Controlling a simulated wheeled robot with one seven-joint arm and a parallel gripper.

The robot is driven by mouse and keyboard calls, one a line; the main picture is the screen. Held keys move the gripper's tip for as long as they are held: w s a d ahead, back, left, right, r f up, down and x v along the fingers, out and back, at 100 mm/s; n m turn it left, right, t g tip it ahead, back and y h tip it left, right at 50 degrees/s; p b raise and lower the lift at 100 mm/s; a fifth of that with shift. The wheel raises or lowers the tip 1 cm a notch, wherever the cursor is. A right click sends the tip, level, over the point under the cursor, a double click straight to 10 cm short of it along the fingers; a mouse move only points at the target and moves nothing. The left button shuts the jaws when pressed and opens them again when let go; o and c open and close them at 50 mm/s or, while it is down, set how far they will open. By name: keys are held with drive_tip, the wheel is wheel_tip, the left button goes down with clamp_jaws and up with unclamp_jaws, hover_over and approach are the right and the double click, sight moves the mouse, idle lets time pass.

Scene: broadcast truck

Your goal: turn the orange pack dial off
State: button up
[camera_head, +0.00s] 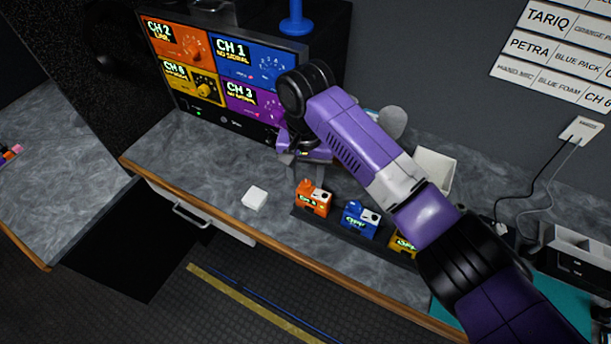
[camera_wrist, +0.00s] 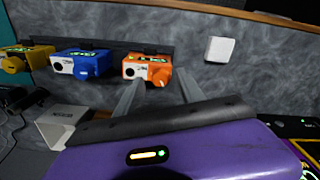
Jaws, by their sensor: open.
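The orange pack (camera_head: 313,198) stands at the left end of a dark rack on the grey counter. It has a lit green display on top, too small to read surely, and an orange knob at its front. In the wrist view the orange pack (camera_wrist: 147,68) lies just past my fingertips, with its dial (camera_wrist: 160,77) at the corner facing me. My gripper (camera_head: 306,172) is above and behind the pack, pointing down. In the wrist view my gripper (camera_wrist: 158,92) has its two fingers apart, with nothing between them. It appears not to touch the pack.
A blue pack (camera_head: 361,219) and a yellow pack (camera_head: 403,244) share the rack (camera_head: 335,228). A white block (camera_head: 255,198) lies left of it. A monitor (camera_head: 222,75) stands behind, and an open white box (camera_head: 434,167) sits at right. The counter's front left is clear.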

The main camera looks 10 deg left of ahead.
drive_tip(key=shift+f, duration=0.6)
clamp_jaws()
drive_tip(key=shift+n, duration=0.3)
drive_tip(key=n, duration=1.1)
drive_tip(key=shift+d, duration=0.1)
idle(0.5)
